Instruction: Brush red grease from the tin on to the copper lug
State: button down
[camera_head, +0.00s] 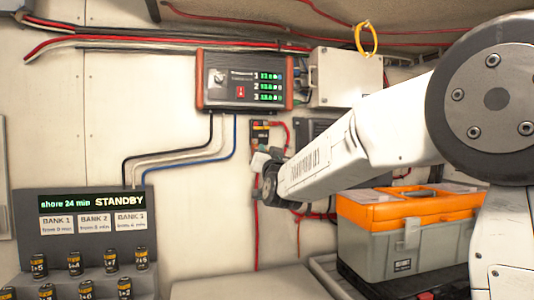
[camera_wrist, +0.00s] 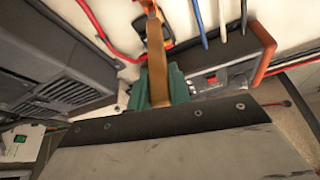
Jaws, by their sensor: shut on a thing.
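My gripper (camera_head: 266,178) is at the end of my white arm, close to the wall below the charger box, and is small and partly hidden in the head view. In the wrist view a long flat tan-brown piece (camera_wrist: 156,62) stands out from a green block (camera_wrist: 155,90) towards the wall. It looks like a brush held in my gripper, but the fingers cannot be told clearly. Its far tip is near a dark fitting (camera_wrist: 154,24) by red cables. I cannot make out the grease tin or the copper lug for certain in either view.
A grey charger box (camera_head: 243,82) with orange-red ends and a beige box (camera_head: 345,78) hang on the wall. An orange-lidded toolbox (camera_head: 407,228) stands at right. A STANDBY rack (camera_head: 88,225) with several small cylinders is at lower left. Red cables (camera_wrist: 92,22) run near the tip.

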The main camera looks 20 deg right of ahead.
jog(key=shift+f, duration=0.4)
jog(key=shift+r, duration=0.65)
jog(key=shift+f, duration=0.65)
jog(key=shift+d+r, duration=0.4)
jog(key=shift+r, duration=0.3)
jog(key=shift+f, duration=0.75)
jog(key=shift+s, duration=2.95)
